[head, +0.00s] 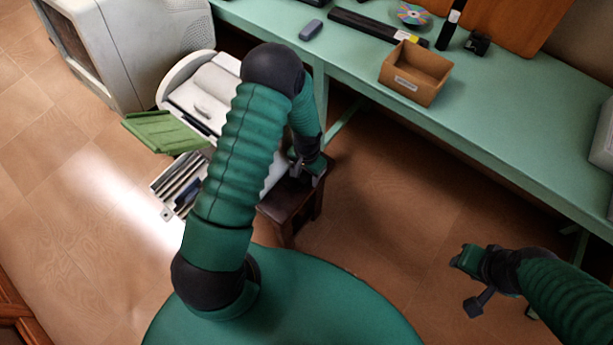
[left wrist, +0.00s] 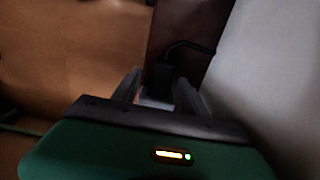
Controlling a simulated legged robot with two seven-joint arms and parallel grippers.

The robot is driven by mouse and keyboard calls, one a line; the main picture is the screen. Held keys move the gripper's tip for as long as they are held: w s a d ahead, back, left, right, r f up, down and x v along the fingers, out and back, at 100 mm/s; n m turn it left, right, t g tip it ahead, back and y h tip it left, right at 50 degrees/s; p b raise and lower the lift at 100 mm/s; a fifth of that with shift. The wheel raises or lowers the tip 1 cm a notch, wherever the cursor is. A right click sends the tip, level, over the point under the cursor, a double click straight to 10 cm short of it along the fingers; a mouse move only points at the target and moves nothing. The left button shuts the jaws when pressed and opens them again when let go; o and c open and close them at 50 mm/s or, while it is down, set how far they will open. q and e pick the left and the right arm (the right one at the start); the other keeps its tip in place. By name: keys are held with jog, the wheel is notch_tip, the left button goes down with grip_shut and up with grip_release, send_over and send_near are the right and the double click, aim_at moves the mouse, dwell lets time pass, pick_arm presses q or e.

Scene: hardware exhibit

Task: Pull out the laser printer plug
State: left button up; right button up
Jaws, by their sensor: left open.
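The laser printer (head: 205,90) is the white machine with a green flap behind my left arm, which hides part of it. A pale grey surface (left wrist: 265,75), likely the printer's side, fills the right of the left wrist view. A dark plug (left wrist: 163,76) with a black cable (left wrist: 188,46) shows just beyond my left fingertips, against a dark backing. My left gripper (left wrist: 158,92) is open, with its fingers on either side of the plug's line; contact cannot be told. In the head view the left gripper (head: 306,170) is low by the dark stool. My right gripper (head: 470,280) is away at lower right.
A dark wooden stool (head: 291,206) stands under the left gripper. An old monitor (head: 130,45) is at upper left. Open tiled floor (head: 90,230) lies at left.

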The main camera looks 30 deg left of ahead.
pick_arm(q)
jog(key=shift+d+f, duration=0.1)
jog(key=shift+f, duration=0.3)
jog(key=shift+a+f, duration=0.1)
jog(key=shift+a, duration=0.3)
jog(key=shift+c, duration=2.3)
jog(key=shift+d, duration=0.2)
grip_shut()
jog(key=shift+w+a, duration=0.15)
